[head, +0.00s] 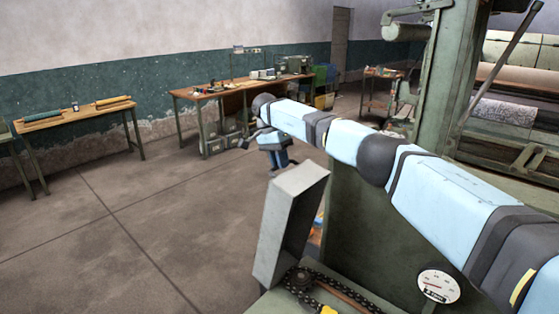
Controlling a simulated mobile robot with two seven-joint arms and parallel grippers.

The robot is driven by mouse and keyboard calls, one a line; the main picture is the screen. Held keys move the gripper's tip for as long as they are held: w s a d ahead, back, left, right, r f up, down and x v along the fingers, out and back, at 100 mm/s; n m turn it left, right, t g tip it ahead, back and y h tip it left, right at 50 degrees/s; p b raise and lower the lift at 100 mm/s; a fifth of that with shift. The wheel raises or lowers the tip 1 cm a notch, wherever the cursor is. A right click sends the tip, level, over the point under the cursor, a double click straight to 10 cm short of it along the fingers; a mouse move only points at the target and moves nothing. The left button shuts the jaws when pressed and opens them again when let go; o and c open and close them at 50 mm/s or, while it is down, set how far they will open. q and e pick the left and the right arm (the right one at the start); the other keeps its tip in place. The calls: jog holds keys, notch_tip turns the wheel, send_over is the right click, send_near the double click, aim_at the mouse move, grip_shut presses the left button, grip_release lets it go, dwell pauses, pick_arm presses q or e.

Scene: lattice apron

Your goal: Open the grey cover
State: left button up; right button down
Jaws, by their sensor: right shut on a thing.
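The grey cover (287,228) is a long box-like guard at the lower middle of the head view. It stands steeply raised, leaning a little to the right at its top. Below it a chain and sprocket (300,280) lie exposed on the green machine. My right gripper (282,164) is at the far side of the cover's upper end, pointing down. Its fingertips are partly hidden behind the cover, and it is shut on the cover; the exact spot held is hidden. My left gripper is not in view.
A green machine panel with a round gauge (438,286) stands at the lower right, under my right arm. A tall green post (456,85) rises behind the arm. Workbenches (188,95) stand along the far wall. The floor (150,220) to the left is clear.

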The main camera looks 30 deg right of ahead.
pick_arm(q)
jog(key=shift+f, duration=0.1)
pick_arm(e)
jog(key=shift+a+f, duration=0.15)
jog(key=shift+f, duration=0.3)
jog(key=c, duration=1.4)
grip_release()
jog(key=shift+o, duration=1.4)
jog(key=shift+w, duration=0.1)
jog(key=shift+r, duration=0.2)
pick_arm(q)
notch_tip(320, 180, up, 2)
jog(key=p, duration=0.3)
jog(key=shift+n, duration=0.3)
pick_arm(e)
notch_tip(320, 180, up, 20)
